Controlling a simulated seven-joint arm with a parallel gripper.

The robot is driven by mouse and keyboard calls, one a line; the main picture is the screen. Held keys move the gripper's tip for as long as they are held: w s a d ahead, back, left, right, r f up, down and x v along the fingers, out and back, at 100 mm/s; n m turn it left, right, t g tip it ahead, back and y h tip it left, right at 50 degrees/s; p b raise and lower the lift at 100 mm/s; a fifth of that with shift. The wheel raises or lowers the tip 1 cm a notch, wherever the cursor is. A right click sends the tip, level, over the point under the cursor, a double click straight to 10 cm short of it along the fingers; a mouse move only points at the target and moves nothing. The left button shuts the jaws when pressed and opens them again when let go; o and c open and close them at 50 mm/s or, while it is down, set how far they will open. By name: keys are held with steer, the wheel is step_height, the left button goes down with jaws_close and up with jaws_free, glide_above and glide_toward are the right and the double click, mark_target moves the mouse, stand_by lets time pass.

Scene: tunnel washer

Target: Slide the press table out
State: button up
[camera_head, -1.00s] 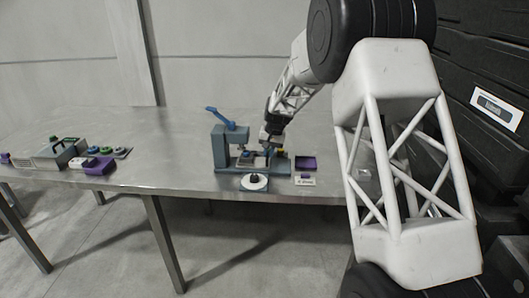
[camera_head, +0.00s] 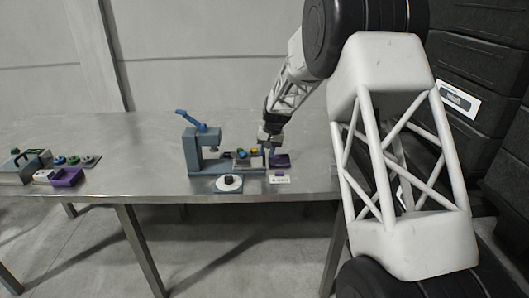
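The grey-blue press (camera_head: 194,150) with its raised blue lever (camera_head: 190,120) stands near the table's front edge. A small grey platform (camera_head: 243,164), which looks like the press table, sits right of the press column, clear of the space under the press head. My gripper (camera_head: 268,148) points down at the platform's right end, left of a purple tray (camera_head: 281,161). Its fingers are too small and dark to tell whether they are open or shut, or whether they touch the platform.
A round white disc (camera_head: 229,185) with a dark knob lies in front of the press, beside a small label card (camera_head: 280,179). A grey box (camera_head: 25,168), coloured buttons and another purple tray (camera_head: 67,177) stand at the left. The steel table (camera_head: 130,150) between is clear.

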steer(key=shift+o, duration=0.7)
steer(key=shift+a, duration=0.1)
steer(key=shift+r, duration=0.1)
step_height(320, 180, up, 8)
steer(key=d, duration=0.1)
steer(key=shift+d+f, duration=0.25)
